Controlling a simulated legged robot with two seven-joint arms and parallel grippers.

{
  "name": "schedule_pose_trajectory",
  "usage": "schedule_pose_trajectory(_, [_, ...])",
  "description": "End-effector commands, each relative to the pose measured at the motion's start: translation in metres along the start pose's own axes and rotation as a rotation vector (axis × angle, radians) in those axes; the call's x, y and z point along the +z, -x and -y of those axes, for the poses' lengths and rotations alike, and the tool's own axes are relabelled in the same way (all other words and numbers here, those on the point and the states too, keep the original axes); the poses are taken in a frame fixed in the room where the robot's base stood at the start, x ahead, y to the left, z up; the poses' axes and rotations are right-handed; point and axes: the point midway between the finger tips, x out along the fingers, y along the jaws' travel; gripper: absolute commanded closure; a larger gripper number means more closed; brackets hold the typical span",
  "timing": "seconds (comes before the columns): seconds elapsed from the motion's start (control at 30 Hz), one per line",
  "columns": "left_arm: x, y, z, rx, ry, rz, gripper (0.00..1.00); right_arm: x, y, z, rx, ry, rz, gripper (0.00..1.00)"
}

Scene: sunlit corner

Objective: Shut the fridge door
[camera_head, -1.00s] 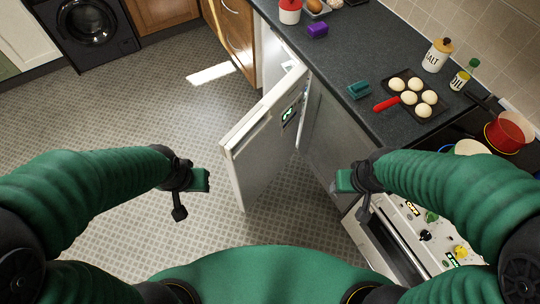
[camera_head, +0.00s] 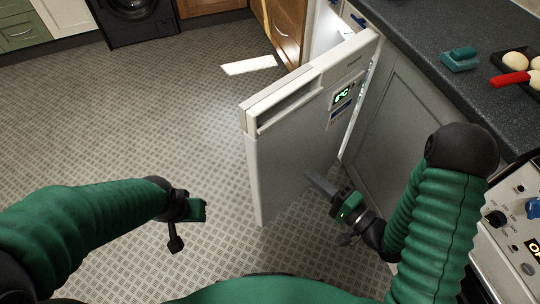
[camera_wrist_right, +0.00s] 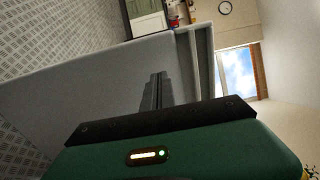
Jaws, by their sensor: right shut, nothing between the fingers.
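The white fridge door (camera_head: 295,150) stands open, swung out from the counter into the room, with a small green display and a handle recess along its top. The lit fridge interior (camera_head: 327,30) shows behind it. My right gripper (camera_head: 318,182) is shut and empty, its fingers close to the outer face of the door low down; I cannot tell if they touch. In the right wrist view the shut fingers (camera_wrist_right: 153,92) point along the grey door face (camera_wrist_right: 95,85). My left gripper (camera_head: 197,210) is at the left over open floor, apart from the door; its fingers are too small to read.
The dark counter (camera_head: 440,90) runs along the right, with a teal object (camera_head: 460,59) and a tray of pale round items (camera_head: 518,68). The oven front (camera_head: 515,225) is at lower right. The tiled floor (camera_head: 150,120) left of the door is free.

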Motion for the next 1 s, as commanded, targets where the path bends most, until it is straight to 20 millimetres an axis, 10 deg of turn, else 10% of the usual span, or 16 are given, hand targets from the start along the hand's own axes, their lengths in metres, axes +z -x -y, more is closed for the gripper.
schedule_pose_trajectory(0.47, [0.020,-0.086,0.000,0.000,0.000,0.000,0.64,0.001,-0.072,-0.007,-0.006,0.012,0.005,1.00])
schedule_pose_trajectory(1.0, [0.024,-0.102,0.000,0.000,0.000,0.000,0.64,-0.001,-0.139,0.004,-0.001,0.004,-0.001,1.00])
